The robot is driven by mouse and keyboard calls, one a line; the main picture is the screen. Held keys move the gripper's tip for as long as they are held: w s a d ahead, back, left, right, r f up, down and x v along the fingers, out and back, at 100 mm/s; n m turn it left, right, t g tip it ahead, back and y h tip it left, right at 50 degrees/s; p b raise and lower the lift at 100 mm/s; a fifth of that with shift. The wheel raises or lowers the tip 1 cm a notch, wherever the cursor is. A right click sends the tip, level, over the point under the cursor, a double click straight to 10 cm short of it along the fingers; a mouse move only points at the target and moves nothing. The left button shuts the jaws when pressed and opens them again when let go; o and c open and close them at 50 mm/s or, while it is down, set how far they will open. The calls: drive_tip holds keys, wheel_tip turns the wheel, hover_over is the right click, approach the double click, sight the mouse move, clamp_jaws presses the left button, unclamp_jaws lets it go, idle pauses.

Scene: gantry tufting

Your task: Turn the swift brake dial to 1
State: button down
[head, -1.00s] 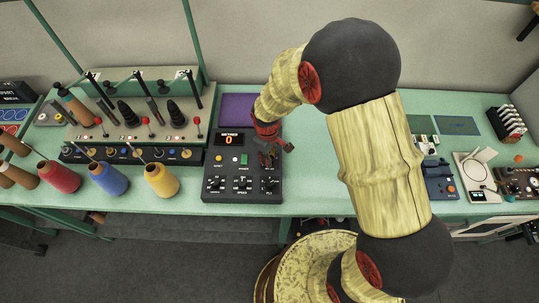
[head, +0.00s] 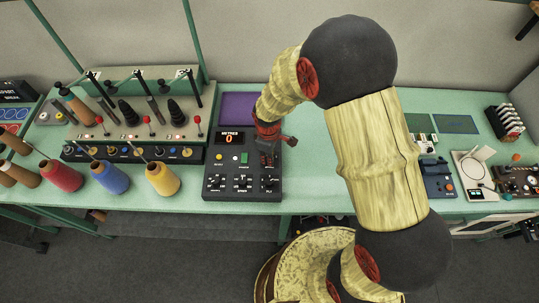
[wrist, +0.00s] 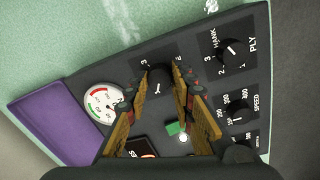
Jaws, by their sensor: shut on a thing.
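The black control panel (head: 243,190) stands on the green bench, with a lit orange 0 on its display (head: 229,139). In the wrist view a round black dial (wrist: 158,77) sits between the fingertips of my gripper (wrist: 159,87), which is shut on it. The dial's white pointer mark faces the bottom of the picture. A 3 is readable at its upper left; the fingers hide most of its other marks and its label. In the head view my gripper (head: 268,156) is over the panel's upper right and covers the dial.
In the wrist view a round gauge (wrist: 103,103) is left of the dial, and the ply dial (wrist: 231,49) and speed dial (wrist: 238,112) are to its right. A green button (wrist: 176,128) lies close to the right finger. Yarn cones (head: 162,179) stand left of the panel.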

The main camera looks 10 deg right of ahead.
drive_tip(key=c, duration=1.5)
unclamp_jaws()
wheel_tip(320, 180, up, 12)
drive_tip(key=shift+s+a, duration=0.15)
drive_tip(key=shift+s, duration=0.15)
drive_tip(key=s+d+r+m+t+b, duration=0.2)
drive_tip(key=s+d+r+m+b, duration=0.3)
drive_tip(key=s, duration=0.4)
drive_tip(key=s+d+r+m+t+b, duration=0.3)
drive_tip(key=s+d+r+m+b, duration=0.2)
drive_tip(key=s+r+m, duration=0.2)
drive_tip(key=shift+s+r+b, duration=0.35)
drive_tip(key=shift+s+r, duration=0.1)
drive_tip(key=shift+s, duration=0.45)
